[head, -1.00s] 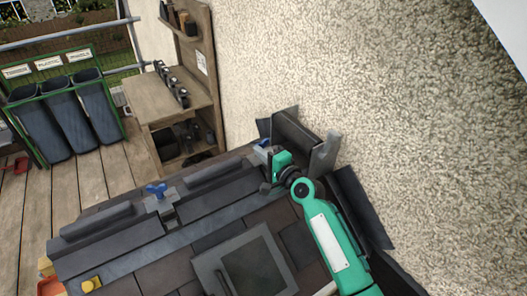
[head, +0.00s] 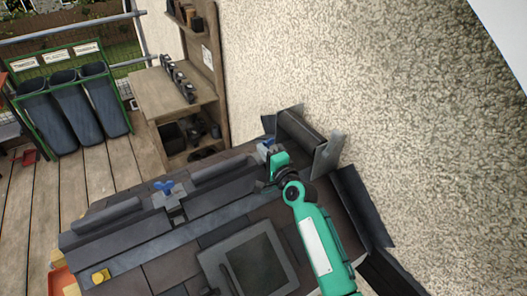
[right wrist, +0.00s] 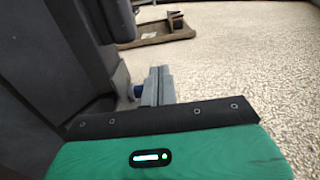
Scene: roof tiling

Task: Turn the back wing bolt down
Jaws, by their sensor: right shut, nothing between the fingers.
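The roof ridge runs across the head view with two blue wing bolts. One blue wing bolt (head: 165,187) stands clear on the ridge at the left. The back wing bolt (head: 267,146) is near the rough wall and mostly hidden by my right gripper. My right gripper (head: 269,155), on its green arm, is at this back bolt, shut and empty. In the right wrist view the shut grey fingers (right wrist: 159,85) point ahead, and a bit of the blue bolt (right wrist: 137,91) shows just left of them. I cannot tell whether they touch it. My left gripper is out of view.
The rough wall (head: 400,110) rises close on the right of the roof. A dark curved ridge piece (head: 300,134) stands by the wall behind the gripper. A roof window (head: 258,262) lies in the tiles. A wooden bench (head: 175,95) and bins (head: 75,110) stand beyond.

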